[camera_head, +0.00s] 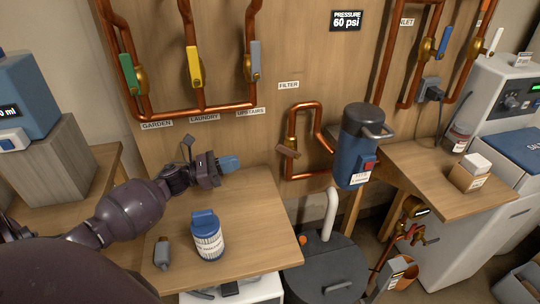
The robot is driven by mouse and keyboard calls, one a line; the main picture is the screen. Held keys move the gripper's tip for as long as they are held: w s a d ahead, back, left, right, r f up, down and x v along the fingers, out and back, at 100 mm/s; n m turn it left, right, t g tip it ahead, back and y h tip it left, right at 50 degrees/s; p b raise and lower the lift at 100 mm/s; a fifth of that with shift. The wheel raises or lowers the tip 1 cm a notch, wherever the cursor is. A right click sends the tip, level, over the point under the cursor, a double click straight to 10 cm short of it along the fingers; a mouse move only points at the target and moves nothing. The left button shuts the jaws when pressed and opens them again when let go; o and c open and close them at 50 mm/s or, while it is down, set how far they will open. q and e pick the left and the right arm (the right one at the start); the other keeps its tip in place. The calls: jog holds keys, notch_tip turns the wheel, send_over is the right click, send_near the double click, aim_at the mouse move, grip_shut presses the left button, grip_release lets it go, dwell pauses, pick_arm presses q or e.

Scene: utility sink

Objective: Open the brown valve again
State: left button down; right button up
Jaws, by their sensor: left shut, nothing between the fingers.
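The brown valve's handle (287,151) sits on the left vertical leg of the copper pipe loop below the "FILTER" label (288,85). The handle lies across the pipe, tilted a little down to the right. My left gripper (231,163) is shut and empty, its blue fingertips pointing right. It is left of the brown handle and apart from it, over the back of the small wooden table. My right gripper is not in view.
A blue-lidded white jar (207,236) and a small grey object (162,252) stand on the table (260,230). A blue filter canister (357,150) hangs right of the brown valve. Green (129,75), yellow (194,67) and grey (255,60) valve handles are above. A dark lidded drum (325,275) stands below.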

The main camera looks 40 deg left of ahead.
aim_at(279, 151)
pick_arm(q)
jog(key=x, duration=0.6)
jog(key=f+x, duration=0.1)
jog(key=x, duration=0.2)
jog(key=shift+w+d+r+p, duration=0.1)
jog(key=shift+w+d+p, duration=0.15)
jog(key=shift+w, duration=0.2)
